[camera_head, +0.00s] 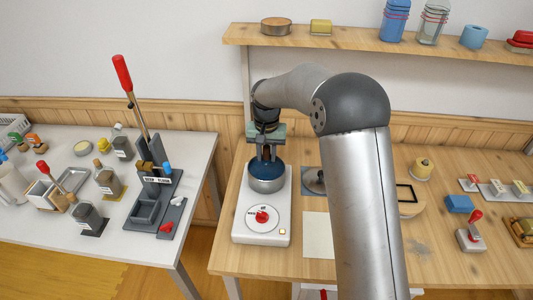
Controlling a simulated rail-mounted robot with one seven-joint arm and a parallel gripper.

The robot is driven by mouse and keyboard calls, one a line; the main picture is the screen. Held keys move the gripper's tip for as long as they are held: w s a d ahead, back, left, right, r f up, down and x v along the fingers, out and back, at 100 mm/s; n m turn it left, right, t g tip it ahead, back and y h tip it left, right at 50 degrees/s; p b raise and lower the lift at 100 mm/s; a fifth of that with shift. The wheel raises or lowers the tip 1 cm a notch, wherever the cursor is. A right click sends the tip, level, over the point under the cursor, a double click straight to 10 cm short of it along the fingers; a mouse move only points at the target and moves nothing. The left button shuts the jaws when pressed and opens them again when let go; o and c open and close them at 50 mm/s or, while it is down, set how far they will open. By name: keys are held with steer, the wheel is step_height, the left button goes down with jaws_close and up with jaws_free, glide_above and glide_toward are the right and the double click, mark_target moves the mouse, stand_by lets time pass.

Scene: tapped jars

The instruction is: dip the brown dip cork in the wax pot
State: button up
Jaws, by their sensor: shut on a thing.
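The wax pot (266,185) is a round metal pot with dark blue wax inside, on a white heater (261,229) with a red dial. My gripper (267,155) points straight down over the pot, with its fingertips at the pot's opening. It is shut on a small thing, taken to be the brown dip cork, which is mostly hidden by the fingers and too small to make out. I cannot tell whether it touches the wax.
A dark square plate (313,181) and a pale sheet (318,235) lie right of the heater. A white table (70,245) at left holds corked jars and a red-handled lever press (150,185). A wooden shelf (350,42) runs above. My arm hides part of the wooden table.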

steer(key=shift+r+p, duration=1.7)
steer(key=shift+r, duration=1.15)
